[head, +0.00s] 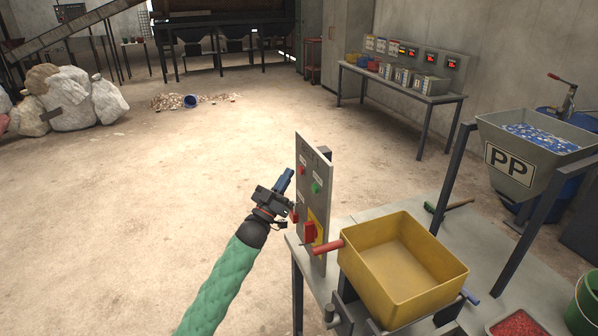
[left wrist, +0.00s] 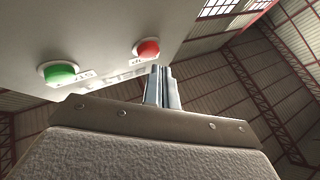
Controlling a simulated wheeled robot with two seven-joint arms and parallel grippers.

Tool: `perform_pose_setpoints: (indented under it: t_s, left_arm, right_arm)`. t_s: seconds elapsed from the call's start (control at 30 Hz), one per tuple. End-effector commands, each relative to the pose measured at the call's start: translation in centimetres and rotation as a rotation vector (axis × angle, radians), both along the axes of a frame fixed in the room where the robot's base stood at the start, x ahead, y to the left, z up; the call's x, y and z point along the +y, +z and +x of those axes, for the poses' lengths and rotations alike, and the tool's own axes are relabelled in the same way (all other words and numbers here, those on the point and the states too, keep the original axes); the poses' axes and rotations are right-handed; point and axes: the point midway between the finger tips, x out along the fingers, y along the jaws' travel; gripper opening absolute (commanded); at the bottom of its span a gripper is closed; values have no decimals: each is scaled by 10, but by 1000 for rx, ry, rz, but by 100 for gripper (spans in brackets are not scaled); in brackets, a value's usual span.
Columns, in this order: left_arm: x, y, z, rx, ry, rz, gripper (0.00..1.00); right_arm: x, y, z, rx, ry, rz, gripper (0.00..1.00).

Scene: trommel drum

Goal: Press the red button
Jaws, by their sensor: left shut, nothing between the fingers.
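A grey upright control panel (head: 315,205) stands at the left end of a bench. The round red button (head: 303,171) is near its top, with the green button (head: 316,188) lower and to the right. My left gripper (head: 289,173) is shut and empty, with its blue-grey fingertips just left of the red button in the head view. In the left wrist view, the red button (left wrist: 147,49) shows just above the shut fingertips (left wrist: 162,70), and the green button (left wrist: 60,72) is farther left. A small gap seems to separate fingertips and red button. My right gripper is out of view.
Lower on the panel is a red switch (head: 309,232) on a yellow plate. A grey PP hopper (head: 530,150) stands farther right.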

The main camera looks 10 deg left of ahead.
Motion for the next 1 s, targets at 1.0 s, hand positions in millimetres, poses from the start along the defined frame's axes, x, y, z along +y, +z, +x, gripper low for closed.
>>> perform_pose_setpoints:
  t_s: [1.0]
  left_arm:
    - [-9,0,6,0,-1,-1,0]
  right_arm:
    - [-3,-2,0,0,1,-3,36]
